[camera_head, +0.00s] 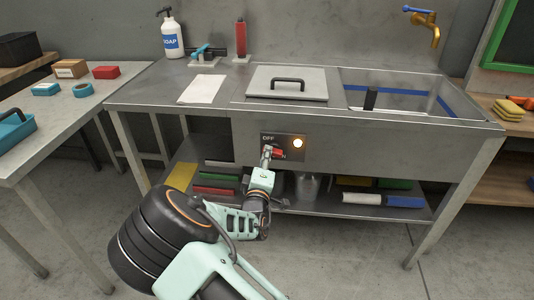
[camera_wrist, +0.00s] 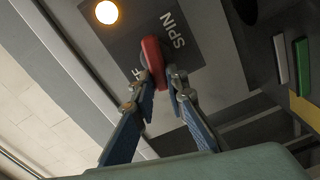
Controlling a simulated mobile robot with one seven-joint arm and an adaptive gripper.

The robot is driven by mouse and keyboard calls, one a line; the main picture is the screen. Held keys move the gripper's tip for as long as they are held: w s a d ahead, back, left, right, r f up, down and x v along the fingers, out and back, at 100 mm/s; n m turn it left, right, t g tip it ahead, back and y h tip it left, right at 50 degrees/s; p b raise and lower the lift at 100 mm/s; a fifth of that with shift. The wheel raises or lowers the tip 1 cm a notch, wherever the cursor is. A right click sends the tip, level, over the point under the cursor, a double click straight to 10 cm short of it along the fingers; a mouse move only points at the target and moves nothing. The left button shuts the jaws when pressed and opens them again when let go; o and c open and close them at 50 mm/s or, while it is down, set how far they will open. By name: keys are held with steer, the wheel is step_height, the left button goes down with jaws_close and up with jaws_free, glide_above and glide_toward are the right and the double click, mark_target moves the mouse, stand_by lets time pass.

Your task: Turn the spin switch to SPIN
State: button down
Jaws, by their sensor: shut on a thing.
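The spin switch is a red handle (camera_head: 278,152) on a dark panel (camera_head: 291,154) at the front of the sink unit. The panel reads OFF at the top left, and SPIN is partly covered by my gripper (camera_head: 267,153). In the wrist view, the red handle (camera_wrist: 152,60) lies between the SPIN lettering and the mostly hidden OFF lettering. My gripper (camera_wrist: 162,80) has its two fingertips closed around the handle's near end. Which label the handle points to is not clear. A round lamp (camera_head: 298,143) on the panel glows; it also shows in the wrist view (camera_wrist: 106,12).
Above the panel are a lidded top (camera_head: 310,84) and a sink basin (camera_head: 440,103). A lower shelf (camera_head: 330,208) below holds several coloured blocks and a metal bucket (camera_head: 308,187). A side table (camera_head: 60,110) stands at the left. Floor is open in front.

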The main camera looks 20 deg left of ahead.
steer(key=shift+f+n, duration=0.3)
steer(key=shift+n, duration=1.2)
steer(key=c, duration=1.9)
jaws_free()
steer(key=shift+c, duration=0.2)
steer(key=shift+s, duration=0.1)
steer(key=v, duration=1.2)
